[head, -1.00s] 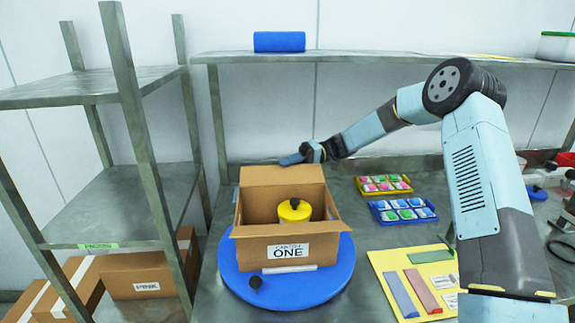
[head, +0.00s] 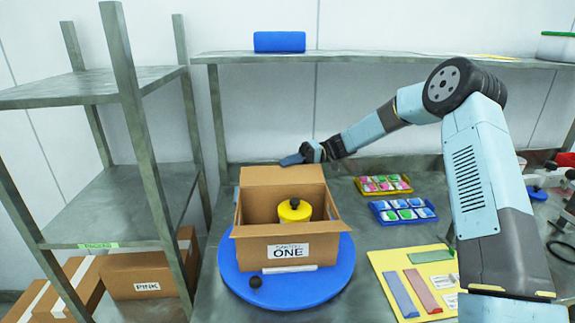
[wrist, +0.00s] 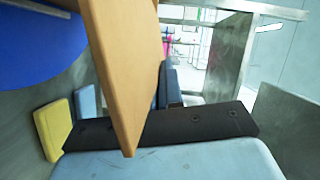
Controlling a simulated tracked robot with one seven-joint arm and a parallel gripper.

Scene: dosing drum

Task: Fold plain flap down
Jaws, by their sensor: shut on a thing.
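An open cardboard box (head: 255,254) labelled ONE stands on a blue round turntable (head: 335,282). Its plain flap (head: 283,175) stands up at the back. A yellow drum with a black knob (head: 294,211) sits inside. My gripper (head: 290,159) is behind the top edge of that flap, its tip pointing left. A dark blue bar shows at the tip, and my gripper is shut on it. In the wrist view, cardboard (wrist: 128,70) runs close across the picture and hides part of the jaws; the blue bar (wrist: 168,85) shows beside it. Contact with the flap is unclear.
Yellow (head: 383,185) and blue (head: 402,210) trays of coloured pieces lie right of the box. A yellow mat (head: 385,262) with strips lies at front right. A metal rack (head: 150,160) stands left; a shelf (head: 350,56) runs behind.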

